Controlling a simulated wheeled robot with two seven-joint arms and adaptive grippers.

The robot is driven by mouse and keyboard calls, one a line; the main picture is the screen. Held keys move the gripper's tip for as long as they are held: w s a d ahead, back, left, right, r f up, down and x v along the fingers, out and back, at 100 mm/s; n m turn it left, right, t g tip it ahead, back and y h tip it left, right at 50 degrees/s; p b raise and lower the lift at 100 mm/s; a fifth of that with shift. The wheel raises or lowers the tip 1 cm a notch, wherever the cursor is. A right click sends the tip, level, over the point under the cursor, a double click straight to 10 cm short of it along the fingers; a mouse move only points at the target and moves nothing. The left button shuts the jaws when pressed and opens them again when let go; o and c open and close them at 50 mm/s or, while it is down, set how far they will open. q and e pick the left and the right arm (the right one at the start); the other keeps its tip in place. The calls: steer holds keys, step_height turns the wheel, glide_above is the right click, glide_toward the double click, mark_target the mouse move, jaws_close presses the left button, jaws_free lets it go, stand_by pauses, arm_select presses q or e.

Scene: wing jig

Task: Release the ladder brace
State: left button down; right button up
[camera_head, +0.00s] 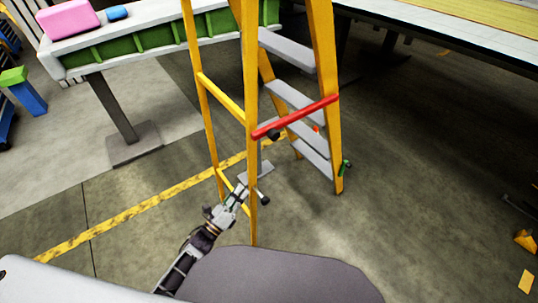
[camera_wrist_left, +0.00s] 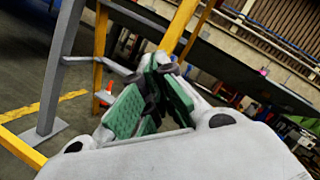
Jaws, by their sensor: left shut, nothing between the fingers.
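The yellow stepladder (camera_head: 250,90) stands upright with grey steps; part of it also shows in the wrist view (camera_wrist_left: 100,45). The red ladder brace (camera_head: 300,116) runs slantwise between its near and far rails, with a dark knob (camera_head: 273,135) near its left end. The brace cannot be made out in the left wrist view. My left gripper (camera_head: 242,188) is low beside the near rail, below the brace and apart from it. In the wrist view its green-padded fingers (camera_wrist_left: 155,80) are shut with nothing held. My right gripper is out of view.
A green and white wing jig (camera_head: 160,47) bearing a pink block (camera_head: 69,18) stands behind the ladder. A long table (camera_head: 440,28) is at the upper right. A yellow line (camera_head: 130,215) crosses the floor. The floor right of the ladder is mostly clear.

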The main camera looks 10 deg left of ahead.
arm_select(q)
steer(key=s+d+r+m+h+b, duration=0.2)
steer(key=r+m+h, duration=0.2)
steer(key=r+m, duration=0.2)
steer(key=s+d+r+m+h+b, duration=0.1)
steer(key=r+m+h+b, duration=0.1)
steer(key=r+m+h, duration=0.2)
steer(key=shift+s+d+r+m+g, duration=0.4)
steer(key=shift+r+m, duration=0.6)
steer(key=shift+m, duration=0.3)
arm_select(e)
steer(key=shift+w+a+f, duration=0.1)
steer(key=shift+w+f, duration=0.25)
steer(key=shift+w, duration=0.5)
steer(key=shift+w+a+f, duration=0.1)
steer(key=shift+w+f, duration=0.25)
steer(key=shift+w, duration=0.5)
arm_select(q)
steer(key=shift+w, duration=0.1)
